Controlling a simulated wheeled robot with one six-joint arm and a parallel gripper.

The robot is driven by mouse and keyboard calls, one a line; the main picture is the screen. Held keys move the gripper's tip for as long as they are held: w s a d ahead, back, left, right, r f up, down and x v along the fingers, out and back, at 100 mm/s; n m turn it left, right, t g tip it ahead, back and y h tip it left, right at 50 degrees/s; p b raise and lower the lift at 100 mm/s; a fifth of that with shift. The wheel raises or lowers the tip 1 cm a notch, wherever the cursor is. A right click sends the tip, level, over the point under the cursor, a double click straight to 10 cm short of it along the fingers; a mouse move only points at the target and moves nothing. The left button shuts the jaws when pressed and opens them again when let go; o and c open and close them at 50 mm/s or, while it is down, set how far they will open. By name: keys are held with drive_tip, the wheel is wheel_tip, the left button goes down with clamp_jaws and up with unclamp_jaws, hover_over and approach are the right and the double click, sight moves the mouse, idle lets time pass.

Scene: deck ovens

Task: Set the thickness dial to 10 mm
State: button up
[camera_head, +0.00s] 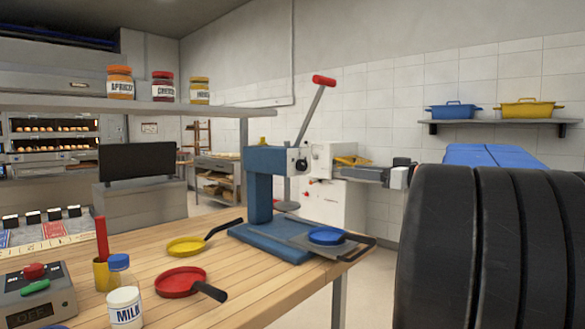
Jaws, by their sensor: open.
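No dial with a readable scale or 10 mm mark can be made out. My gripper (387,174) shows small at the right of this machine, in front of the tiled wall. It is open, and I see nothing held in it. Whether it touches the machine cannot be told.
A blue press (259,185) with a raised red-tipped lever (323,81) stands on the wooden table (222,270). Yellow (186,246) and red (180,282) pans lie nearby. A shelf (150,107) holds jars. My dark ribbed arm fills the right side.

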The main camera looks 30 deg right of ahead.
sight(305, 166)
drive_tip(key=x, duration=1.7)
drive_tip(key=shift+w, duration=0.15)
drive_tip(key=c, duration=1.1)
